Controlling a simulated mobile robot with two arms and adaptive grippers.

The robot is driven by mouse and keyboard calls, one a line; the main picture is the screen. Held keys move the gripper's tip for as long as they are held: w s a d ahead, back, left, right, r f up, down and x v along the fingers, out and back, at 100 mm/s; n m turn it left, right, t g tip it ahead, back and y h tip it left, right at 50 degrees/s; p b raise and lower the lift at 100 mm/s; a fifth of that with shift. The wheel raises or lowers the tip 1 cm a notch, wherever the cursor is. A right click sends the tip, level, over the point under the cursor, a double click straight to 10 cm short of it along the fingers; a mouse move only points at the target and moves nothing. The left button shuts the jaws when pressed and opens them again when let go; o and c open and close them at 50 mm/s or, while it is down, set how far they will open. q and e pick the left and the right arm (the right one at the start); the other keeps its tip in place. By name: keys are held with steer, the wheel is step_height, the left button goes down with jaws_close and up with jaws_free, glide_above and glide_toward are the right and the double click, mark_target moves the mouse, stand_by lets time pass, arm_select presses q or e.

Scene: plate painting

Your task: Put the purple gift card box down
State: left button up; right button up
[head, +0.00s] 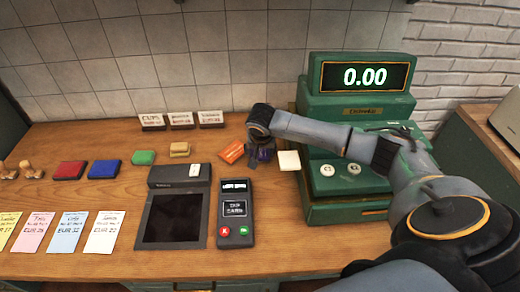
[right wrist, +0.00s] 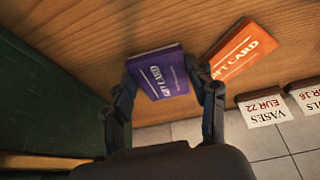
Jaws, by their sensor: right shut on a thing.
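The purple gift card box (right wrist: 163,73) is between the two fingers of my right gripper (right wrist: 168,90) in the right wrist view, with its printed face showing. In the head view the right gripper (head: 260,150) is at the back of the counter, left of the green cash register, and mostly hides the purple box (head: 265,155). The box is close to the wood; I cannot tell whether it touches it. My left gripper is not in view.
An orange gift card box (head: 232,152) lies just left of the gripper. A white block (head: 289,160) lies to the right, beside the green register (head: 345,185). The card terminal (head: 236,212) and a dark tablet stand (head: 178,205) are in front. Price signs (head: 181,120) stand behind.

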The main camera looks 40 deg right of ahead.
steer(key=shift+f, duration=0.15)
steer(key=o, duration=0.7)
steer(key=shift+r, duration=0.3)
steer(key=b+v, duration=0.1)
steer(key=v, duration=1.1)
steer(key=shift+r, duration=0.35)
steer(key=shift+w, duration=0.1)
